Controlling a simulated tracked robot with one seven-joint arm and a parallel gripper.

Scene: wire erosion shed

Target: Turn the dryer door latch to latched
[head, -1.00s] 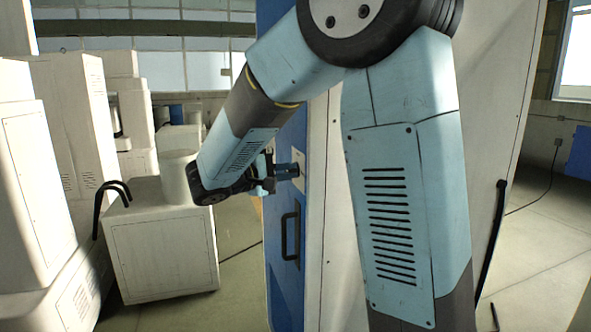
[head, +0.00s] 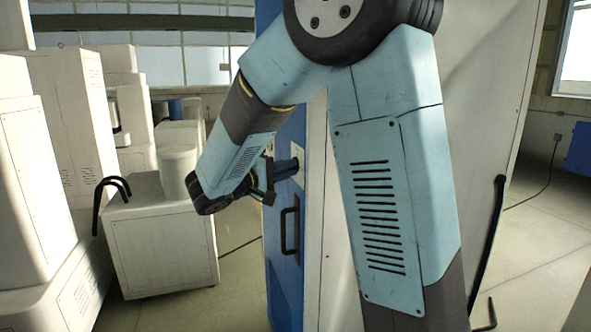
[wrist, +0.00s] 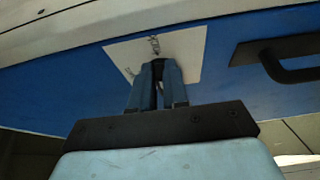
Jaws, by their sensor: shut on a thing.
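The dryer door is a blue panel (head: 290,255) seen edge-on in the head view; it fills a slanting blue band in the wrist view (wrist: 60,90). A pale square latch plate (wrist: 188,48) is on it, with small dark marks at its upper middle and left edge. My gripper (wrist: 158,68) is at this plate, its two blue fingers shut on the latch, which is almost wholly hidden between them. I cannot tell the latch's angle. In the head view my gripper (head: 284,168) is at the door's face, partly behind my forearm.
A black pull handle (head: 290,232) is on the door below the latch; it also shows at right in the wrist view (wrist: 285,62). White cabinets (head: 35,150) and a low white box (head: 160,245) with a pale cylinder (head: 177,170) stand at left. Floor shows between box and door.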

